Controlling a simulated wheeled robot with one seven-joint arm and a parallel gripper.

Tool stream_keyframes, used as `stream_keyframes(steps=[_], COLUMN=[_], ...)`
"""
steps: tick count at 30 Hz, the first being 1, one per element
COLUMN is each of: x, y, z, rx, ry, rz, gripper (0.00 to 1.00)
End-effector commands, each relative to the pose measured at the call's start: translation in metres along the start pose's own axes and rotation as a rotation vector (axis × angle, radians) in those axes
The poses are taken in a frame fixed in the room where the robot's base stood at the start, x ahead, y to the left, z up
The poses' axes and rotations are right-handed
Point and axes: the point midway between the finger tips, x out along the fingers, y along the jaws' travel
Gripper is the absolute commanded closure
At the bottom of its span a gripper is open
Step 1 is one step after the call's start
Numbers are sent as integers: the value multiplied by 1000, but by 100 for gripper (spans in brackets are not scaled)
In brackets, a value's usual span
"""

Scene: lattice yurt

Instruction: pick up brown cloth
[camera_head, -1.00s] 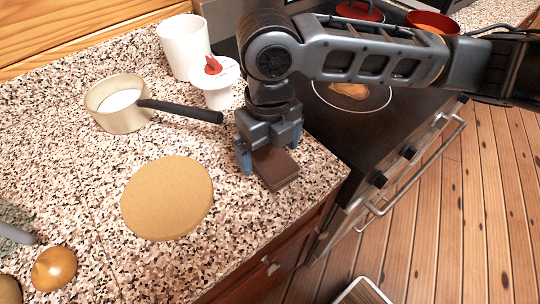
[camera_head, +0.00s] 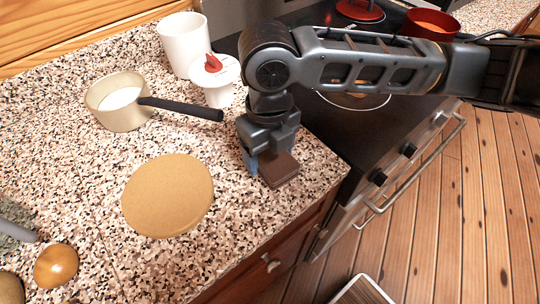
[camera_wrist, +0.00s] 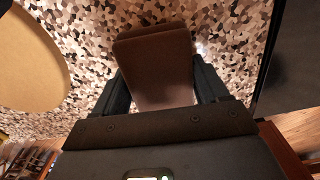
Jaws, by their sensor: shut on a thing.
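The brown cloth (camera_head: 279,170) is a small folded dark-brown block near the front edge of the speckled counter, close to the stove. My gripper (camera_head: 268,160) points down over it, with its fingers on either side of the cloth. In the wrist view the cloth (camera_wrist: 156,62) lies between the two dark fingers of my gripper (camera_wrist: 160,90), which are shut on it. The cloth's far end sticks out beyond the fingertips. I cannot tell whether it is clear of the counter.
A round tan board (camera_head: 168,196) lies left of the cloth. Behind stand a saucepan (camera_head: 118,103) with a black handle reaching toward my gripper, a white cup with a red top (camera_head: 216,80) and a white canister (camera_head: 184,46). The black stove (camera_head: 370,125) is at right.

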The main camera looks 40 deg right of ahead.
Motion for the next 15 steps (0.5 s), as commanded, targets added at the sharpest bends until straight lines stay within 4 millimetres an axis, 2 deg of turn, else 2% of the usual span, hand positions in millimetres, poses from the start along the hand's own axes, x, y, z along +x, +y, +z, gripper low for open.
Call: stream_keyframes(steps=[9,15], x=[-2,-15], y=[0,0], z=[0,0], rx=[0,-1], ry=[-1,-2], rz=[0,-1], gripper=[57,57])
